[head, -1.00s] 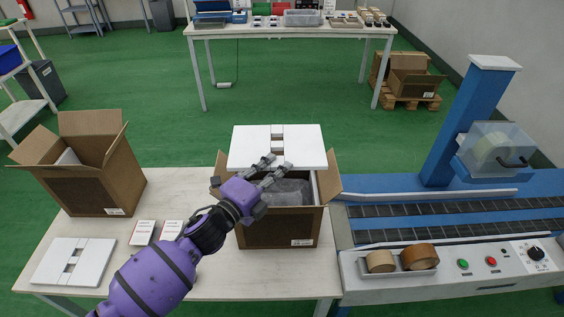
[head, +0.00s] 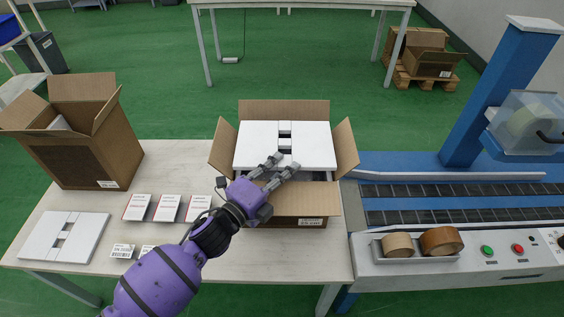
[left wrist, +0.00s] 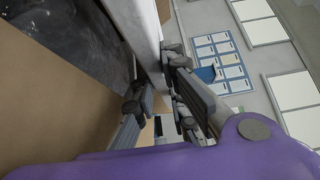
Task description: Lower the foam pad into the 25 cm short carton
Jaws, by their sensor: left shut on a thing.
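A white foam pad (head: 259,146) with slots down its middle lies roughly level over the opening of the short carton (head: 306,203), between its open flaps. My left gripper (head: 282,165) is shut on the pad's near edge; the pad's edge also shows between the fingers in the left wrist view (left wrist: 147,35). A dark, shiny wrapped content (left wrist: 70,40) shows inside the carton in the left wrist view. The pad hides most of the carton's inside in the head view, so its exact height against the rim is hard to tell. My right gripper is not in view.
A taller open carton (head: 88,155) stands at the table's left. A second white pad (head: 92,232) lies at the front left, near several white cards (head: 168,208). A conveyor (head: 460,192) with tape rolls (head: 440,241) adjoins the table on the right.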

